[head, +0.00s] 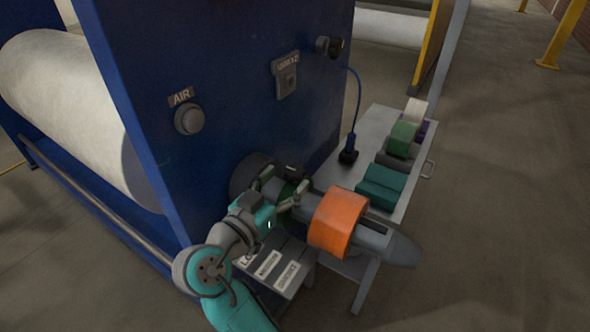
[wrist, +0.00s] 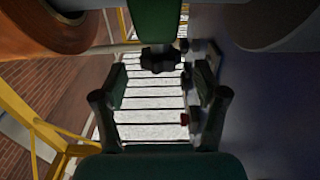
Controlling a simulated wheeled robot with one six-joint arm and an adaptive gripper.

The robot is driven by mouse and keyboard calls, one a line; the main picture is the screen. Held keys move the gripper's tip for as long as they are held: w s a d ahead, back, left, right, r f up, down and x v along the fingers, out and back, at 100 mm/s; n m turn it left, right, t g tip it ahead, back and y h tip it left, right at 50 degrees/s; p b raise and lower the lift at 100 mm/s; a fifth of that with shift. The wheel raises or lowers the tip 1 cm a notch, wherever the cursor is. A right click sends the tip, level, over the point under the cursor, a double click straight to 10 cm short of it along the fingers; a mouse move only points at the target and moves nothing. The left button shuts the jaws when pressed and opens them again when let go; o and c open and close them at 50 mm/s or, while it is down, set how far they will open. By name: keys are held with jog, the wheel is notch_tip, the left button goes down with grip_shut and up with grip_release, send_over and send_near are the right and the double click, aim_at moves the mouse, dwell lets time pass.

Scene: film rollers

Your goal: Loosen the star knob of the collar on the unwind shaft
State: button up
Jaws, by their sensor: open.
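The green collar (wrist: 155,18) sits on the unwind shaft (head: 402,248) and fills the top middle of the wrist view. In the head view, the collar (head: 287,190) is partly hidden by my gripper. Its black star knob (wrist: 160,58) hangs below it in the wrist view, ahead of my gripper (wrist: 162,88) and between the lines of its two fingers. The fingers are apart and nothing is held; I see no contact with the knob. In the head view my gripper (head: 284,186) is at the collar, between the blue panel and the orange roll (head: 338,222).
The blue machine panel (head: 215,90) rises close behind my gripper. The orange roll also shows close by in the wrist view (wrist: 45,25). A grey table (head: 342,172) with several rolls stands behind the shaft. A labelled stand (head: 290,252) is below my gripper.

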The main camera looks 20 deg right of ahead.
aim_at(288, 178)
jog(key=shift+x, duration=2)
jog(key=c, duration=1.2)
